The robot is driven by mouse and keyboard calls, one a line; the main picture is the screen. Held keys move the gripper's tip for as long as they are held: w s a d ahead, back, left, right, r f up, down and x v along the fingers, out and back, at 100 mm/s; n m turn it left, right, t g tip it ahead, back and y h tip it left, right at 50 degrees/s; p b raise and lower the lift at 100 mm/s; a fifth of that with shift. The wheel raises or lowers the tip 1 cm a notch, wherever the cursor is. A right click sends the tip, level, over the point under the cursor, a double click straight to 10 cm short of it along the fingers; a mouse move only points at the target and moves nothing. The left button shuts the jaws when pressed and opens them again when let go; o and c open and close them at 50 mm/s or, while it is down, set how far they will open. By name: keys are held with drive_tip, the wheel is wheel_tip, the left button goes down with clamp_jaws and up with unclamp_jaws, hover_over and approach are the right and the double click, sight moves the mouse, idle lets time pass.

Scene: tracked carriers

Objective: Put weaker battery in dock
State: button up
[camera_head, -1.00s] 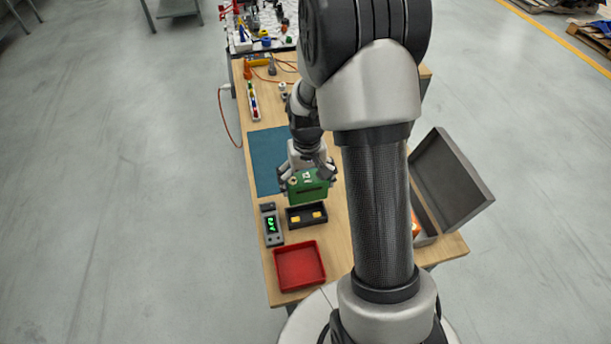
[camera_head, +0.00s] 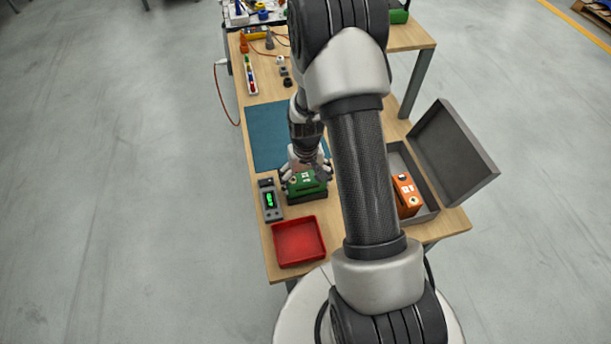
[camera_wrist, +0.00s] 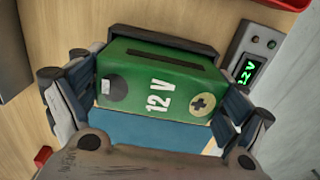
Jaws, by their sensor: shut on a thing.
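A green battery (camera_head: 306,187) marked "12 V" is held between the fingers of my gripper (camera_head: 304,172). In the wrist view the fingers of my gripper (camera_wrist: 152,108) close on both ends of the battery (camera_wrist: 165,92). The battery is down at the black dock (camera_head: 308,200), whose front edge shows below it. In the wrist view the dock's dark rim (camera_wrist: 165,36) shows behind the battery. I cannot tell whether the battery rests fully inside it. An orange battery (camera_head: 407,193) lies in the open grey case (camera_head: 431,212) at the right.
A meter (camera_head: 269,200) with a lit green display stands just left of the dock; it reads "12V" in the wrist view (camera_wrist: 246,70). A red tray (camera_head: 299,241) is in front. A blue mat (camera_head: 267,135) lies behind. Small tools crowd the far end of the bench.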

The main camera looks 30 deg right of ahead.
drive_tip(key=shift+w+r, duration=0.1)
drive_tip(key=o, duration=1.8)
drive_tip(key=shift+f, duration=0.2)
drive_tip(key=shift+r, duration=0.1)
